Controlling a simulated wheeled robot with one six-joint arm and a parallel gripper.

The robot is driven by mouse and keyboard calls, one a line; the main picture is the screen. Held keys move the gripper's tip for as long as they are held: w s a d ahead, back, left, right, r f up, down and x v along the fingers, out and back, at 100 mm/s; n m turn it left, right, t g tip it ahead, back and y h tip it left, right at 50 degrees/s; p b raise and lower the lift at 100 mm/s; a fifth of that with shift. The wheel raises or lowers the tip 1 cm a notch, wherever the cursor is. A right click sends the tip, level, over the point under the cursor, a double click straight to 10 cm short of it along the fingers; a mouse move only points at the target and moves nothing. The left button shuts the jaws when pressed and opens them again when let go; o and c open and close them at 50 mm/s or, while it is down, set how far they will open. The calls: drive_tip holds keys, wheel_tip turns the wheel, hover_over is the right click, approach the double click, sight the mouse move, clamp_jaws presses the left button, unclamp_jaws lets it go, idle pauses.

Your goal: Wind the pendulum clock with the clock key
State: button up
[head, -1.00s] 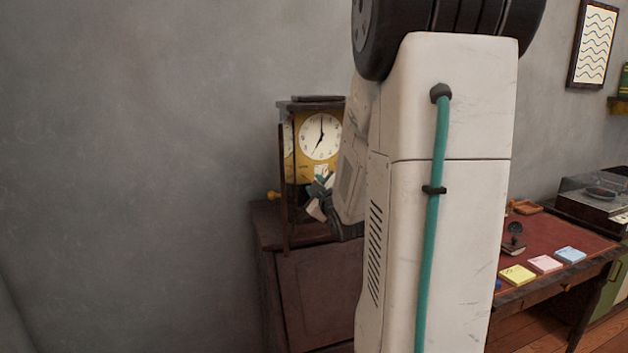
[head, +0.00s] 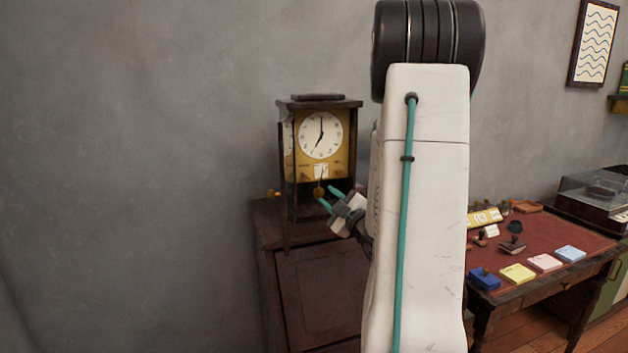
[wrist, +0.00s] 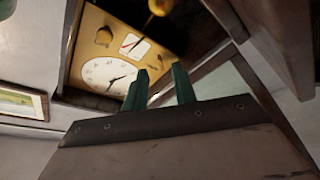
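The pendulum clock (head: 297,170) stands upright on a dark cabinet, its door swung open at the left. Its round white dial shows about seven o'clock; the dial and yellow plate also show, turned over, in the wrist view (wrist: 107,75). The gold pendulum bob (head: 319,192) hangs below the plate. A small gold piece (wrist: 103,36) sits on the plate beside a white card with a red line; I cannot tell whether it is the clock key. My gripper (head: 331,198) is open and empty, in front of the clock's lower right, its teal fingers apart.
The cabinet (head: 318,290) stands against the grey wall. A gold knob (head: 273,193) shows left of the clock. At right, a desk (head: 545,238) holds stamps and coloured note pads. My arm hides the space between cabinet and desk.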

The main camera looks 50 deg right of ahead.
sight(307, 177)
drive_tip(key=shift+n+t+y, duration=0.4)
drive_tip(key=shift+t+y, duration=0.2)
drive_tip(key=x, duration=0.2)
drive_tip(key=r+x, duration=0.1)
drive_tip(key=x, duration=0.2)
drive_tip(key=a+x, duration=0.1)
drive_tip(key=x, duration=0.2)
drive_tip(key=shift+a+r, duration=0.1)
drive_tip(key=shift+r, duration=0.1)
drive_tip(key=shift+c, duration=0.4)
clamp_jaws()
